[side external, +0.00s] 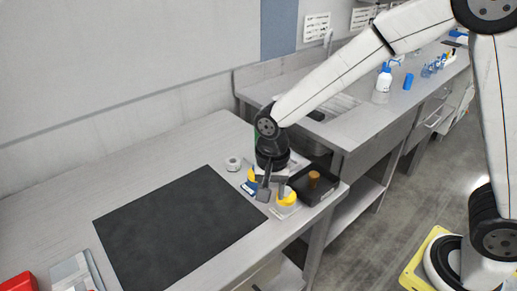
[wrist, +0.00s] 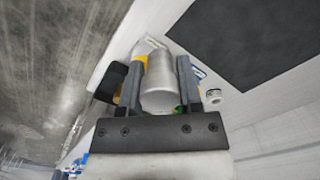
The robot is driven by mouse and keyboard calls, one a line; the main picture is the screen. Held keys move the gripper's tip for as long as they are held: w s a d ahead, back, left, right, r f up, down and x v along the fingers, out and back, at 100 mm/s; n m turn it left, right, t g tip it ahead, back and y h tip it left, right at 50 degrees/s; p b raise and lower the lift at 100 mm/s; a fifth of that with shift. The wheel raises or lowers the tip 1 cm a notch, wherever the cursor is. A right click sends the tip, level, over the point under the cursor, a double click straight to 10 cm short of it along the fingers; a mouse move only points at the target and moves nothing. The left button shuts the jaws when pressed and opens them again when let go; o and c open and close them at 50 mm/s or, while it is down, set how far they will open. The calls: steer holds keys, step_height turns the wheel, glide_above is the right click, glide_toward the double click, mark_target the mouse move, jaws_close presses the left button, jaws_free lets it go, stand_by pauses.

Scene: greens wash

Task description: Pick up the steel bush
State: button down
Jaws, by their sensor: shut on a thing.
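My gripper (side external: 274,188) is over the right end of the bench, beside the black tray. In the wrist view my gripper (wrist: 160,75) is shut on a plain silver cylinder, the steel bush (wrist: 158,88), which sits between the two grey fingers. In the side view the bush is hidden or too small to make out at the fingers. I cannot tell whether it touches the bench.
A black tray (side external: 322,194) holding an orange-brown cylinder (side external: 313,179) stands close right. A yellow-topped item (side external: 287,196) is right by the fingers. A small white ring (side external: 233,163) lies left. The dark mat (side external: 180,228) is bare.

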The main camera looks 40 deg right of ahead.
steer(key=shift+s+d+r, duration=0.15)
steer(key=shift+s+r, duration=0.1)
steer(key=shift+s, duration=0.3)
steer(key=shift+s+d+r, duration=0.1)
steer(key=shift+s+r, duration=0.15)
steer(key=shift+s, duration=0.25)
steer(key=shift+w, duration=0.1)
steer(key=shift+w, duration=0.55)
steer(key=w+d+f, duration=0.1)
steer(key=w+d, duration=0.1)
steer(key=w, duration=0.6)
steer(key=w+d+f, duration=0.1)
steer(key=w+d, duration=0.1)
steer(key=w, duration=0.7)
steer(key=w+d+f, duration=0.1)
steer(key=w+d, duration=0.2)
steer(key=w, duration=0.6)
steer(key=shift+w+f, duration=0.15)
steer(key=shift+f, duration=0.25)
steer(key=shift+w+d+f, duration=0.25)
steer(key=shift+w+d, duration=0.25)
steer(key=shift+d, duration=0.05)
steer(key=shift+f, duration=0.15)
steer(key=shift+f, duration=2.25)
